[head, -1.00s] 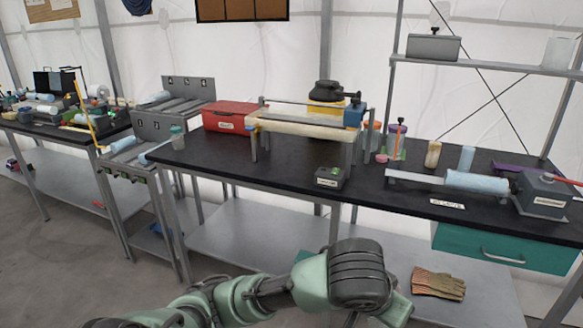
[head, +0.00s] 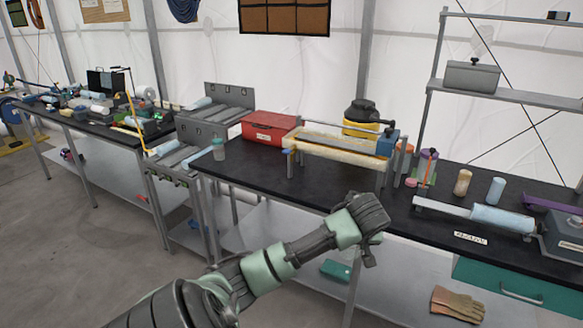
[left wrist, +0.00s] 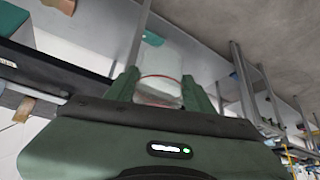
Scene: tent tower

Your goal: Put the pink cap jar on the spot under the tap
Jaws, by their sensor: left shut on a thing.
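My left gripper (head: 369,255) is in front of the black bench in the head view, its fingers mostly hidden by the wrist. In the left wrist view its green fingers (left wrist: 161,92) are shut on a clear-whitish jar (left wrist: 161,68) with a thin red ring. The jar's cap colour cannot be made out, and the jar is hidden in the head view. A slim yellow curved pole (head: 133,97), possibly the tap, stands by the left-hand table. The spot under it cannot be made out. My right gripper is not in view.
The black bench (head: 262,172) holds a teal-capped jar (head: 218,149), a red box (head: 270,127), a roller frame (head: 340,147) and a purple-capped jar (head: 427,167). Metal roller racks (head: 184,158) stand between the bench and the cluttered left table (head: 85,123). Open floor (head: 80,240) lies at the left.

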